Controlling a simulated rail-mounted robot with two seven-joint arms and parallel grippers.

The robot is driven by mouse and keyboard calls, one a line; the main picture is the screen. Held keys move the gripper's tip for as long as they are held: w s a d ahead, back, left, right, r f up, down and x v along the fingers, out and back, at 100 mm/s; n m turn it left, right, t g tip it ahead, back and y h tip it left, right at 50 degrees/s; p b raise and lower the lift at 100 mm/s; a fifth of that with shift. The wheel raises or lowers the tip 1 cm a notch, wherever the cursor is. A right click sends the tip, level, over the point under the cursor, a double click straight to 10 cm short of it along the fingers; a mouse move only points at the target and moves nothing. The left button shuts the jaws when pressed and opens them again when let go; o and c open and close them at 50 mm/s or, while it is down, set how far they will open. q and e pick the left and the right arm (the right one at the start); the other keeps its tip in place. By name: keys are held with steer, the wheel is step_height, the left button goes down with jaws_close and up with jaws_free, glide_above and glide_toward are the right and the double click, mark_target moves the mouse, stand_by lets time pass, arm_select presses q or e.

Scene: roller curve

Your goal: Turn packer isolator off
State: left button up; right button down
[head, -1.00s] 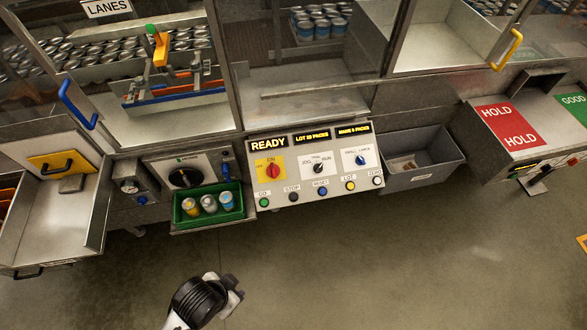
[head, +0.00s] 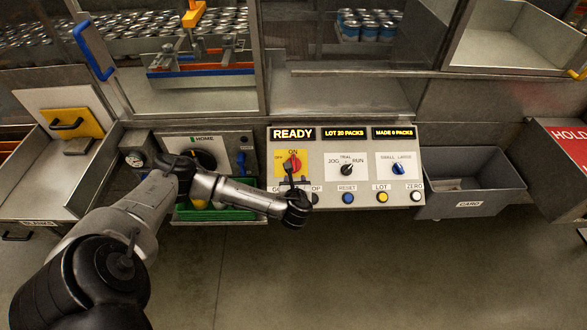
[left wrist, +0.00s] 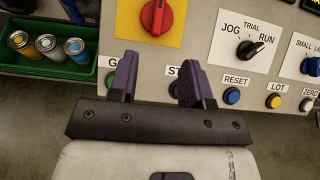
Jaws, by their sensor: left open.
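The packer isolator is a red rotary knob (head: 292,164) on a yellow plate at the left of the console, with ON above it and an OFF label at its left. In the left wrist view the knob (left wrist: 157,16) shows at the top, its grip bar roughly upright. My left gripper (head: 289,179) is just below the knob in the head view, partly over the plate's lower edge. In the left wrist view its two purple fingers (left wrist: 155,80) are apart with nothing between them, short of the knob. My right gripper is out of view.
The console (head: 330,190) also has a JOG/RUN switch (head: 346,169), a size switch (head: 398,168) and a button row below, partly hidden by my gripper. A green tray with cans (left wrist: 48,62) lies left. A grey bin (head: 470,185) is at the right.

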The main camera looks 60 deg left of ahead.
mark_target(294, 161)
arm_select(q)
steer(key=b+x, duration=0.2)
steer(key=x, duration=1.2)
steer(key=shift+r, duration=0.15)
jaws_close()
